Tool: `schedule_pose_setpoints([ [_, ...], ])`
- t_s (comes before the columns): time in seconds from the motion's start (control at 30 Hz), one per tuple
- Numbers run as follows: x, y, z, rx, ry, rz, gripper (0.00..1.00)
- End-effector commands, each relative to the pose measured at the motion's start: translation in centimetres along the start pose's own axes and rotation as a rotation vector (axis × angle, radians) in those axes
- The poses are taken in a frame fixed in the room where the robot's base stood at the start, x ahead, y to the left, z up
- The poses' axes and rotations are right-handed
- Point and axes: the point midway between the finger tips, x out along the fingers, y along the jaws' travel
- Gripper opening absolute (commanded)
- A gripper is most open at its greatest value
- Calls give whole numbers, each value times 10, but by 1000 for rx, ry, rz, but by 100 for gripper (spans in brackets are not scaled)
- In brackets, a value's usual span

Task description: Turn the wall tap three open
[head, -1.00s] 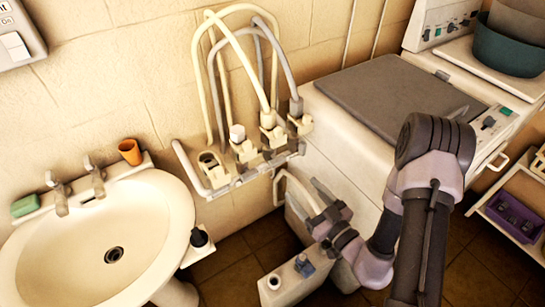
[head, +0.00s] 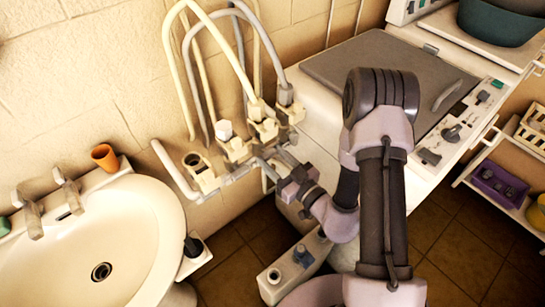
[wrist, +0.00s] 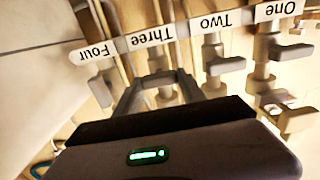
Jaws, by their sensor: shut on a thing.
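The wall taps stand in a row on a pipe beside the washbasin. In the wrist view their labels appear upside down, with the label Three (wrist: 147,38) between Four and Two. Wall tap three (wrist: 164,92) is between my fingers, below its label. In the head view wall tap three (head: 263,129) is the third from the left, with a pale hose on it. My gripper (head: 273,159) reaches up to it from the lower right. In the wrist view my gripper (wrist: 160,88) is shut on the tap's handle. The handle's exact angle is hard to tell.
Tap two (wrist: 220,66) and tap four (wrist: 102,88) stand close on either side. The white washbasin (head: 150,215) is at the left, with an orange cup (head: 104,157) on its rim. A white washing machine (head: 320,140) stands at the right, a grey-white canister (head: 272,285) below.

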Motion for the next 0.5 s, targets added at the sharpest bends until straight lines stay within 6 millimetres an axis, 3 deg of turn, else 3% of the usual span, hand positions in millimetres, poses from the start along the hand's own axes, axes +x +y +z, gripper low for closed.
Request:
schedule_pose_setpoints([
  [0.03,0,0,0,0,0,0,24],
  [0.13,0,0,0,0,0,-1,7],
  [0.5,0,0,-1,-85,0,-2,7],
])
